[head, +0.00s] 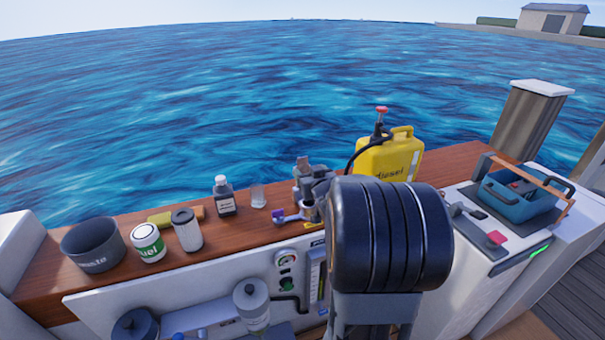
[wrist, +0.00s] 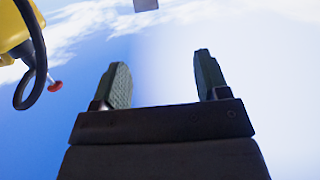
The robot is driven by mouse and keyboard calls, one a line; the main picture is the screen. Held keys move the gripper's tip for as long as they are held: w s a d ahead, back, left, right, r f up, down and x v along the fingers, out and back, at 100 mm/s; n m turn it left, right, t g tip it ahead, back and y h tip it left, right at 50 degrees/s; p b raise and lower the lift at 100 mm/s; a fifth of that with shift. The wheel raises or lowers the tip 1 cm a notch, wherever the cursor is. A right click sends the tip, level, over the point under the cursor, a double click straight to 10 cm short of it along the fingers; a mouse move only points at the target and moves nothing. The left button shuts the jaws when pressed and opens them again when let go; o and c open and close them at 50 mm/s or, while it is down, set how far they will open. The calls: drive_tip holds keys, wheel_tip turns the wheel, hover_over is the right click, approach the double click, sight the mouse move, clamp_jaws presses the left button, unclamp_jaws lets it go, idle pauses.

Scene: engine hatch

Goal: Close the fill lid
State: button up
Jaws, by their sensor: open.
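My gripper (wrist: 162,76) shows in the wrist view with its two dark fingers wide apart. Nothing is between them, only sky behind. In the head view my dark arm covers the middle right of the counter, and I cannot make out the gripper there for sure. I cannot pick out the fill lid with certainty in either view. A grey fitting (head: 303,172) stands on the counter just left of my arm, partly covered; I cannot tell whether it bears the lid.
A yellow diesel can (head: 388,160) stands behind my arm; it also shows in the wrist view (wrist: 12,25). A waste pot (head: 92,247), a white tub (head: 148,243), a filter (head: 187,230) and a dark bottle (head: 223,197) line the wooden counter. A blue toolbox (head: 515,200) sits right.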

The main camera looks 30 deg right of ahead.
sight(303, 158)
drive_tip(key=w+d+f, duration=0.1)
drive_tip(key=w+d, duration=0.1)
drive_tip(key=w, duration=0.2)
drive_tip(key=w+d+t, duration=0.1)
drive_tip(key=w+d, duration=0.1)
drive_tip(key=w, duration=0.2)
drive_tip(key=w+d+f+t, duration=0.1)
drive_tip(key=w+d, duration=0.1)
drive_tip(key=w, duration=0.3)
drive_tip(key=shift+d+f, duration=0.1)
drive_tip(key=shift+f, duration=0.25)
